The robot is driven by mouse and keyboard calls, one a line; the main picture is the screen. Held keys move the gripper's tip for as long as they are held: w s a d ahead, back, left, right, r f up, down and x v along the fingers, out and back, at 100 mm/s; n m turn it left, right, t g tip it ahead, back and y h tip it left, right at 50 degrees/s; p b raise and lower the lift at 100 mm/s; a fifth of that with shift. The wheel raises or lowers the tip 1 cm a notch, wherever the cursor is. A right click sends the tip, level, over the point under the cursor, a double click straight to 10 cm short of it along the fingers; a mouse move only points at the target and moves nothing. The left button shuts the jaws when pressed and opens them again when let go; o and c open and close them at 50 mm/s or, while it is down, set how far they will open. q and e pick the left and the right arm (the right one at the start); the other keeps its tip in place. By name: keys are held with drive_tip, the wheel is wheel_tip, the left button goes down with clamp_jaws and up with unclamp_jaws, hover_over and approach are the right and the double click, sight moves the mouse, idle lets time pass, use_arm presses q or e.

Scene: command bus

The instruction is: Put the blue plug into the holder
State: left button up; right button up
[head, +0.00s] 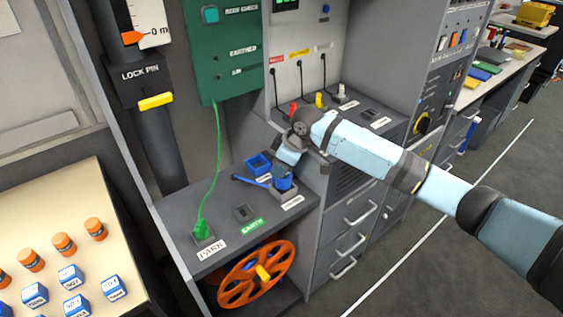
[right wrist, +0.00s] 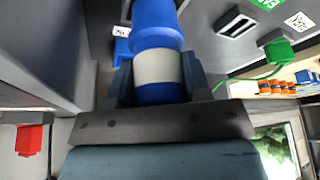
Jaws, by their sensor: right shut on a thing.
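My right gripper (head: 284,172) reaches down over the grey counter and is shut on the blue plug (head: 282,182). In the right wrist view the plug (right wrist: 157,65) is blue with a white band and sits between the two fingers. In the head view the plug appears at a grey square block (head: 288,195) with a white label in front; I cannot tell whether it is seated in it or just above. A small open blue box (head: 257,164), perhaps the holder, stands just behind and left of the plug. My left gripper is not in view.
A blue bar (head: 249,181) lies left of the plug. A green plug (head: 202,231) with a green cable stands at the PARK label, beside an empty EARTH socket (head: 242,212). Red and yellow plugs (head: 319,100) stand behind my wrist. An orange reel (head: 256,274) sits below the counter.

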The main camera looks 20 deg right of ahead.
drive_tip(key=shift+f, duration=1.35)
drive_tip(key=o, duration=1.1)
use_arm(q)
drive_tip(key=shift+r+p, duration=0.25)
drive_tip(key=shift+p, duration=0.75)
use_arm(e)
drive_tip(key=v, duration=1.3)
drive_tip(key=shift+r, duration=0.35)
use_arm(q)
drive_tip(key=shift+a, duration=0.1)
use_arm(e)
drive_tip(key=shift+d, duration=0.1)
